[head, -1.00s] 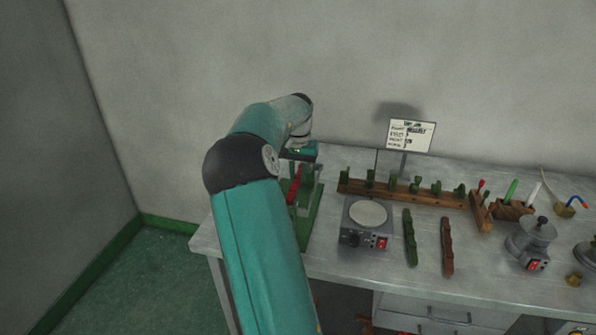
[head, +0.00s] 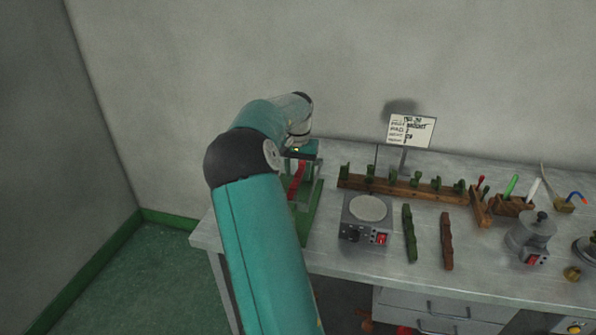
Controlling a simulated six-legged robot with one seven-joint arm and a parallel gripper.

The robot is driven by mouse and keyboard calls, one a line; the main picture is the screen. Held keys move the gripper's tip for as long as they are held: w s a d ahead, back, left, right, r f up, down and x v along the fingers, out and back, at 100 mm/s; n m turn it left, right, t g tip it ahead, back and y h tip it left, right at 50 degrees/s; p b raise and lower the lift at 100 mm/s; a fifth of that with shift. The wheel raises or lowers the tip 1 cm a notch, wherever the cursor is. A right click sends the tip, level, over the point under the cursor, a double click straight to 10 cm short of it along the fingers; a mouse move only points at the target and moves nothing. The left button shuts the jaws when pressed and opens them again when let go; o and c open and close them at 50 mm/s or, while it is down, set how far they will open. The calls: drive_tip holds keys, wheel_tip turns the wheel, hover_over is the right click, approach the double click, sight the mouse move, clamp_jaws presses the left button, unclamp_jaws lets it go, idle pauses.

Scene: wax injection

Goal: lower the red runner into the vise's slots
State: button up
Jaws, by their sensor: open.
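The red runner (head: 297,179) shows as a slanting red strip within the green vise (head: 315,206), at the left end of the bench. Its lower part is hidden behind my arm, so I cannot tell whether it sits in the slots. The slots themselves cannot be made out. My gripper (head: 301,156) is above the vise, over the top of the red runner. Its fingers are small and mostly hidden, but it is open.
A grey hot plate (head: 367,221) stands right of the vise. A dark green strip (head: 409,234) and a brown strip (head: 446,242) lie beside it. A wooden rack (head: 400,187) with green pieces and a sign (head: 411,130) stand behind. The bench's front edge is clear.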

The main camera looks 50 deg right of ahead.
sight(298, 174)
wheel_tip(298, 174, up, 14)
drive_tip(key=shift+f, duration=0.15)
idle(0.7)
